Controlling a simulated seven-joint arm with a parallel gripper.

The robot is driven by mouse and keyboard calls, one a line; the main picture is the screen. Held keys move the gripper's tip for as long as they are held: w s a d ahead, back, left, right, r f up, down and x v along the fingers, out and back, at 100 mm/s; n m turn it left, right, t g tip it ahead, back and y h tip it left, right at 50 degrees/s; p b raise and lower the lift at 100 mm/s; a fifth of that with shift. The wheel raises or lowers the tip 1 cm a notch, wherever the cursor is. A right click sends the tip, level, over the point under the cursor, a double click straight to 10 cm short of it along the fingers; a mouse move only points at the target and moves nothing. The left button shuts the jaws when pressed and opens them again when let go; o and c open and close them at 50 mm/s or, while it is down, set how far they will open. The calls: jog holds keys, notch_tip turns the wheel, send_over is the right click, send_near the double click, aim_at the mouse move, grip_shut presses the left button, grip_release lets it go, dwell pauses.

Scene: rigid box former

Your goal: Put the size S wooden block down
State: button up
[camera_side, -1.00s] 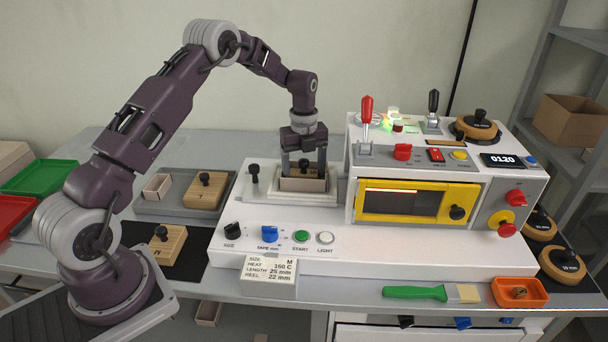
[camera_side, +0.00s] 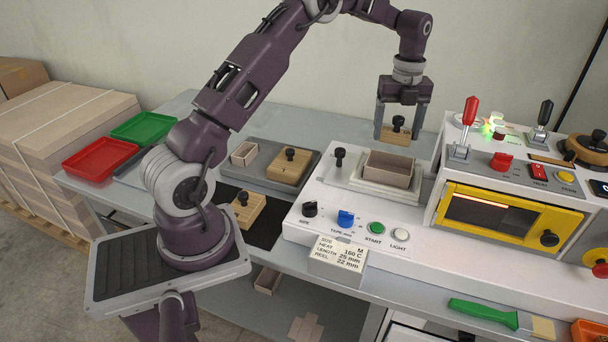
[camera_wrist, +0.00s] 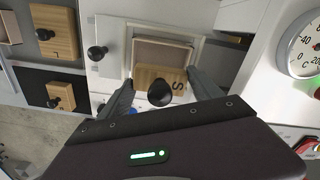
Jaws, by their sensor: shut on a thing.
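My gripper (camera_side: 398,135) is shut on the size S wooden block (camera_side: 393,136), a small light block with a black knob. The block hangs above and slightly behind an open, light cardboard box (camera_side: 388,170) in the former's white seat. In the wrist view the held block (camera_wrist: 146,76) shows its letter S between my two fingers, with the knob (camera_wrist: 160,92) toward the camera. The box (camera_wrist: 162,53) lies beyond it in that view.
A larger knobbed block (camera_side: 288,168) sits on a grey tray (camera_side: 258,181) beside a small box (camera_side: 244,153). Another block (camera_side: 247,210) lies on a black mat (camera_side: 262,231) with bare room. The yellow-framed machine (camera_side: 505,213) stands right.

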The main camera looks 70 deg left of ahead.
aim_at(400, 116)
notch_tip(400, 116, up, 5)
jog(key=shift+f, duration=0.1)
jog(key=s+a+r+n, duration=0.1)
jog(key=s+a+n, duration=0.25)
jog(key=s, duration=0.35)
jog(key=s+a+r+n, duration=0.1)
jog(key=s+a+n, duration=0.2)
jog(key=s+n, duration=0.3)
jog(key=s+d+f+n, duration=0.15)
jog(key=s+n, duration=0.25)
jog(key=s, duration=0.5)
jog(key=s+d+f+n, duration=0.1)
jog(key=s+d+n, duration=0.1)
jog(key=s+n, duration=0.5)
jog(key=f+m, duration=0.1)
jog(key=f, duration=0.6)
jog(key=s+f, duration=0.1)
jog(key=f, duration=0.7)
jog(key=s+f+m, duration=0.1)
jog(key=f, duration=0.6)
jog(key=shift+f+m, duration=0.25)
jog(key=shift+m, duration=0.1)
